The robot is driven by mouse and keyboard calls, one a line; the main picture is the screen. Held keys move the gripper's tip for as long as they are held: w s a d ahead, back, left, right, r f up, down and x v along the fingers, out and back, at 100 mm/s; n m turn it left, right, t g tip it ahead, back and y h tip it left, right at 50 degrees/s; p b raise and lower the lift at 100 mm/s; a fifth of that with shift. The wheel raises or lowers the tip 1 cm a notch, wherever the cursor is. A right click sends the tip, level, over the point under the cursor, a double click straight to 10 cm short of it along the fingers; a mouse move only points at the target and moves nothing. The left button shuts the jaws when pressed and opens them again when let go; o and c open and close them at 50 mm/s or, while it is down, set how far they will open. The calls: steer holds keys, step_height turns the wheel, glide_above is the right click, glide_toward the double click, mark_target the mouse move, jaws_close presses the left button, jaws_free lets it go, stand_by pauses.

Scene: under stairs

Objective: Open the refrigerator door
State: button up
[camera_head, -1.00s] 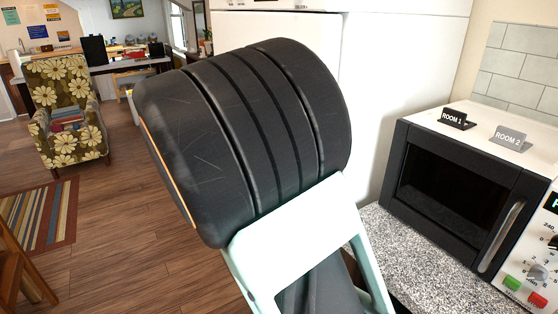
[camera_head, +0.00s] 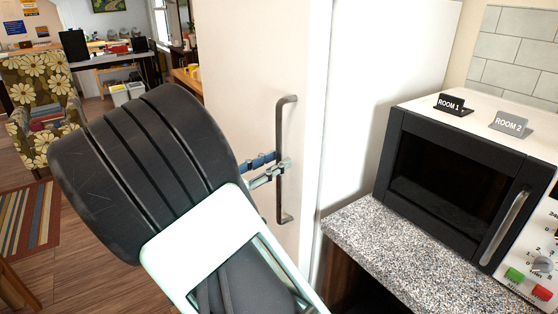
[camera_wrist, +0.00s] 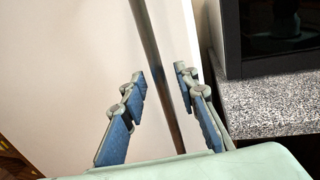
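The refrigerator door (camera_head: 235,65) is a tall, cream-white panel in the middle of the head view and fills the left of the wrist view (camera_wrist: 70,60). No gap shows along its visible edge, so it looks shut. Its handle (camera_head: 281,195) is a dark grey vertical bar near the door's right edge. My gripper (camera_head: 280,170) is at the handle's middle. In the wrist view the blue-padded fingers (camera_wrist: 161,77) are spread, one on each side of the handle (camera_wrist: 150,40). Gaps show between the bar and both fingers.
A granite counter (camera_head: 350,232) with a black-fronted microwave (camera_head: 445,190) stands close on the right. Two room signs (camera_head: 453,104) sit on top of the microwave. A floral armchair (camera_head: 35,95) and striped rug (camera_head: 25,225) lie far left; wooden floor is open between.

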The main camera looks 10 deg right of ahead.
steer(key=shift+x, duration=1)
steer(key=shift+c, duration=0.2)
jaws_close()
